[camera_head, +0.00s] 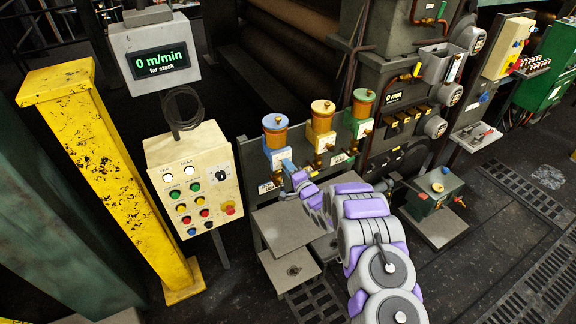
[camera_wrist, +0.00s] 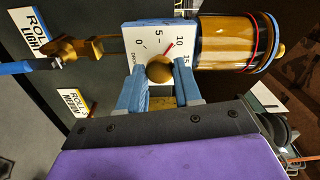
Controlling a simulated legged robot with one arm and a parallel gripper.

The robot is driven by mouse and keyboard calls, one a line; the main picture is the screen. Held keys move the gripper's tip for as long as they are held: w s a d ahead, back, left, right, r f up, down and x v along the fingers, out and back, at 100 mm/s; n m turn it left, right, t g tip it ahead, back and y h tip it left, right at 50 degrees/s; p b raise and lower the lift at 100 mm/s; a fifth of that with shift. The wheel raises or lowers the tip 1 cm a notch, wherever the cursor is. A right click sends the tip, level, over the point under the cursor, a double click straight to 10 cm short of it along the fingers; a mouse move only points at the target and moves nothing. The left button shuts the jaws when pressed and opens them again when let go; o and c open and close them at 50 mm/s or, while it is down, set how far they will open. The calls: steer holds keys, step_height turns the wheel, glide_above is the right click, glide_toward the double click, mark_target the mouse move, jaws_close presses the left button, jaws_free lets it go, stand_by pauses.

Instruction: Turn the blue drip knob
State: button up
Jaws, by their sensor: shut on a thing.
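The blue drip unit (camera_head: 276,130) is leftmost of three oilers, with a blue top and amber cup. In the wrist view its amber cup (camera_wrist: 222,42) lies sideways. A round brass knob (camera_wrist: 159,68) sits before a white dial plate (camera_wrist: 150,38) marked 0, 5, 10 and 15. A red pointer (camera_wrist: 168,49) lies close to the 10. My gripper (camera_wrist: 160,86) is shut on the knob, one bluish finger at each side. In the head view my gripper (camera_head: 294,175) is just below the blue unit, and the knob cannot be made out there.
A yellow-topped oiler (camera_head: 322,118) and a green-topped oiler (camera_head: 361,108) stand to the right. A cream button panel (camera_head: 193,180) and a yellow post (camera_head: 105,165) stand left. Grey step plates (camera_head: 290,268) lie below. A blue-handled brass valve (camera_wrist: 75,50) is nearby.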

steer(key=shift+d+f+m+p, duration=0.15)
steer(key=shift+m+p, duration=0.15)
steer(key=shift+m, duration=0.7)
steer(key=o, duration=1)
steer(key=shift+w+d, duration=0.1)
steer(key=v, duration=1.7)
steer(key=shift+d, duration=0.1)
